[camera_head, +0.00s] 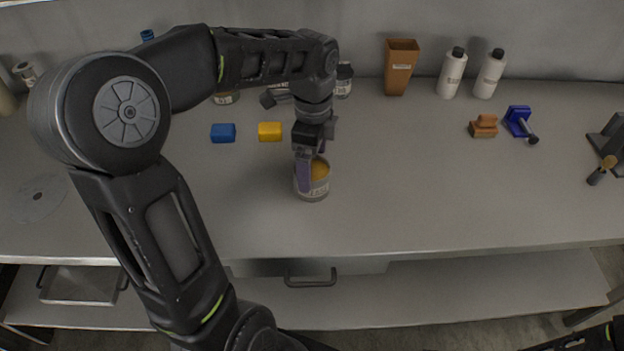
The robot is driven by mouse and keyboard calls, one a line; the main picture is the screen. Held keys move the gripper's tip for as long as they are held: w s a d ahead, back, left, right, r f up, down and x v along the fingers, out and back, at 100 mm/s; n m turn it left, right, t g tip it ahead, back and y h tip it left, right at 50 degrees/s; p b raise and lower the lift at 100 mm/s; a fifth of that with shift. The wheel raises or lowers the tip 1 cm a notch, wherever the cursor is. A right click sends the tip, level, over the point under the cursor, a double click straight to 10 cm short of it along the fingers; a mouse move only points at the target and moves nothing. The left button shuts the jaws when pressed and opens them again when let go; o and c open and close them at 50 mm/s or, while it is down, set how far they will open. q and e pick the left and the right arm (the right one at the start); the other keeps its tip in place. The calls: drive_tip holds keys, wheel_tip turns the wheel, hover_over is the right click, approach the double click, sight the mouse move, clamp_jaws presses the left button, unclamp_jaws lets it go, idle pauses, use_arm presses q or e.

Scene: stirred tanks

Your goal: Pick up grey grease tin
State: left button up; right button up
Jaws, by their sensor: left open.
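The grey grease tin (314,190) stands upright on the bench, near its front edge and left of the middle. It is a short grey can with a pale label and orange-yellow grease showing at its top. My left gripper (308,175) points down at the tin from above, with its purple finger in front of the tin's left part. The gripper is open. The finger hides part of the rim, and I cannot tell whether it touches the tin. My right gripper does not show; only a dark part of mine is at the lower right corner.
A blue block (223,133) and a yellow block (270,131) lie behind the tin, to the left. A brown bin (401,68) and two white bottles (452,74) stand at the back. A blue clamp-like item (518,121) is at the right. The bench right of the tin is clear.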

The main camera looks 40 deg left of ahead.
use_arm(q)
wheel_tip(320, 180, down, 5)
drive_tip(key=shift+s+p, duration=0.15)
drive_tip(key=shift+p, duration=0.2)
idle(0.4)
drive_tip(key=c, duration=1.5)
drive_tip(key=shift+c, duration=0.2)
wheel_tip(320, 180, up, 10)
drive_tip(key=shift+b, duration=0.3)
